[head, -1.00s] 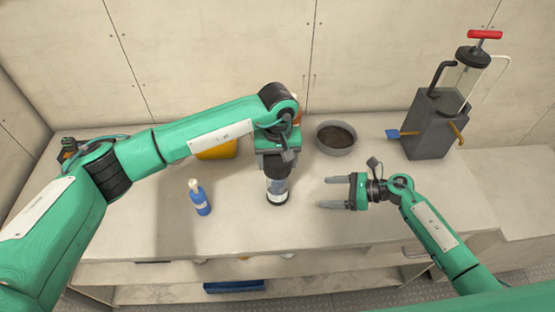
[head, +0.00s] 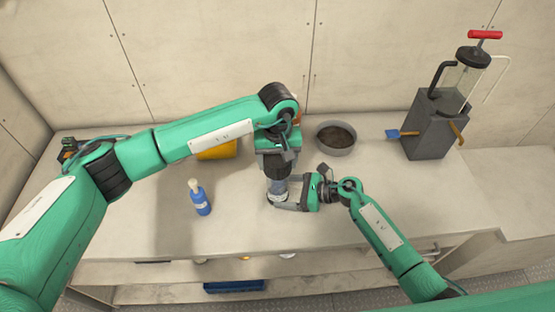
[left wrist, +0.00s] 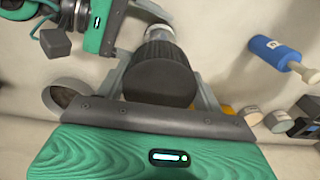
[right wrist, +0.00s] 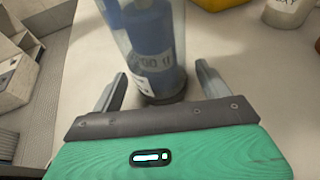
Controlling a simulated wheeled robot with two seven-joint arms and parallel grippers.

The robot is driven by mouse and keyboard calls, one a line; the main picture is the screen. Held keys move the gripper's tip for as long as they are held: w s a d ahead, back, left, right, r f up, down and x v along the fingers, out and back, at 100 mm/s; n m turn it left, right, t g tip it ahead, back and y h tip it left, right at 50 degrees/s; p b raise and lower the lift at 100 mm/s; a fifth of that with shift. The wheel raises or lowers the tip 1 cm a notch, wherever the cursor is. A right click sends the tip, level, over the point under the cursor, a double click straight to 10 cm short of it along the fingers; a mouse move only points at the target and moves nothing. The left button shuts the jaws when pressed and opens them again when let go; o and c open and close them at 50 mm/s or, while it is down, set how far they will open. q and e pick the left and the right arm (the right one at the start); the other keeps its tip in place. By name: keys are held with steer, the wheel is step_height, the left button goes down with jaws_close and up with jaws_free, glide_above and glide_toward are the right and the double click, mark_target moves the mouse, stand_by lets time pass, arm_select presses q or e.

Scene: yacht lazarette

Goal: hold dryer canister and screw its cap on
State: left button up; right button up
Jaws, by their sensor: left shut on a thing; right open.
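The dryer canister (head: 279,187) is a clear cylinder with blue contents and a dark base, standing upright on the bench; in the right wrist view (right wrist: 150,45) it fills the top middle. My left gripper (head: 273,163) points down above it, shut on the black ribbed cap (left wrist: 158,75). The cap lines up over the canister top; I cannot tell whether it is seated. My right gripper (head: 289,199) is open low at the canister, with its fingers (right wrist: 160,88) on either side of the lower part. Whether they touch it is unclear.
A blue bottle (head: 199,200) stands left of the canister. A round grey pan (head: 336,149) of dark material sits behind right. A grey box with a pump (head: 430,125) is at the right. A yellow container (head: 217,153) is partly behind my left arm.

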steer(key=shift+x, duration=0.85)
steer(key=c, duration=0.8)
